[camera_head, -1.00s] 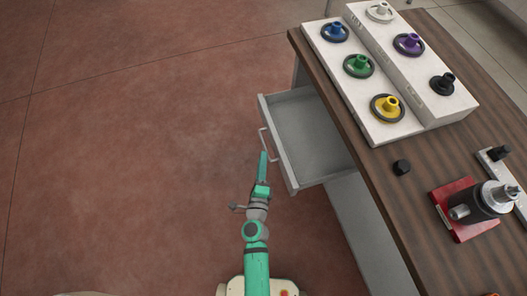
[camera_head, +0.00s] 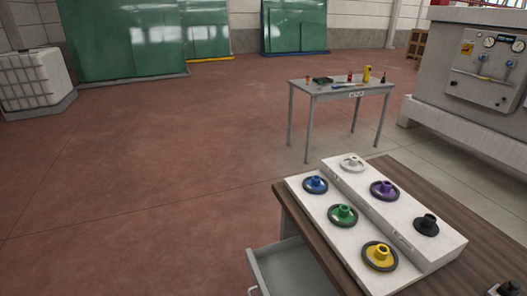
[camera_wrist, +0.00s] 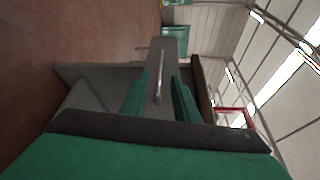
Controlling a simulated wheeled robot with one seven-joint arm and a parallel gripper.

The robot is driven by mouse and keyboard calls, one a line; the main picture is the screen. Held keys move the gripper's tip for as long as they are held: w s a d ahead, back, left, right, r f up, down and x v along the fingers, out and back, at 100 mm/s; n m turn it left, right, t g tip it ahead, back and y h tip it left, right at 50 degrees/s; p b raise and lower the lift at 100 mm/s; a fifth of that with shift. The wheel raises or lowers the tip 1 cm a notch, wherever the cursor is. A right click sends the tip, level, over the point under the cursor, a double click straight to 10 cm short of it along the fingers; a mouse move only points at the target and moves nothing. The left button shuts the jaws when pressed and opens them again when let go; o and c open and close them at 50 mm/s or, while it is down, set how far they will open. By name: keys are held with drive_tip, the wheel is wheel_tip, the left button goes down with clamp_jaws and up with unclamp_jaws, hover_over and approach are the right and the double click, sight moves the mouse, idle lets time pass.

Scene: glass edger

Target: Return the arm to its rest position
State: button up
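My gripper (camera_wrist: 161,76) shows only in the wrist view, where its two green fingers stand apart with nothing held between them. Beyond the fingers is the grey drawer (camera_wrist: 172,58), with its bar handle (camera_wrist: 158,86) seen in the gap between them. I cannot tell how far the fingertips are from the handle. In the head view the drawer (camera_head: 290,268) is pulled out from the bench at the bottom edge. My arm is out of the head view.
A wooden-topped bench (camera_head: 330,246) carries a stepped white rack (camera_head: 432,250) with several coloured wheel-like parts. A small grey table (camera_head: 310,88) with small items stands behind. A grey machine (camera_head: 450,60) is at right. The red floor at left is open.

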drive_tip(key=s+d+r+n, duration=0.1)
drive_tip(key=s+r+n, duration=0.3)
drive_tip(key=s+n, duration=0.2)
drive_tip(key=s+d+r+n+g, duration=0.1)
drive_tip(key=s+r+n, duration=0.4)
drive_tip(key=s, duration=0.6)
drive_tip(key=s+d+r+n, duration=0.2)
drive_tip(key=s+r+n, duration=0.3)
drive_tip(key=s+n, duration=0.3)
drive_tip(key=shift+s+n+g, duration=0.3)
drive_tip(key=shift+s+n, duration=0.1)
drive_tip(key=shift+s, duration=0.25)
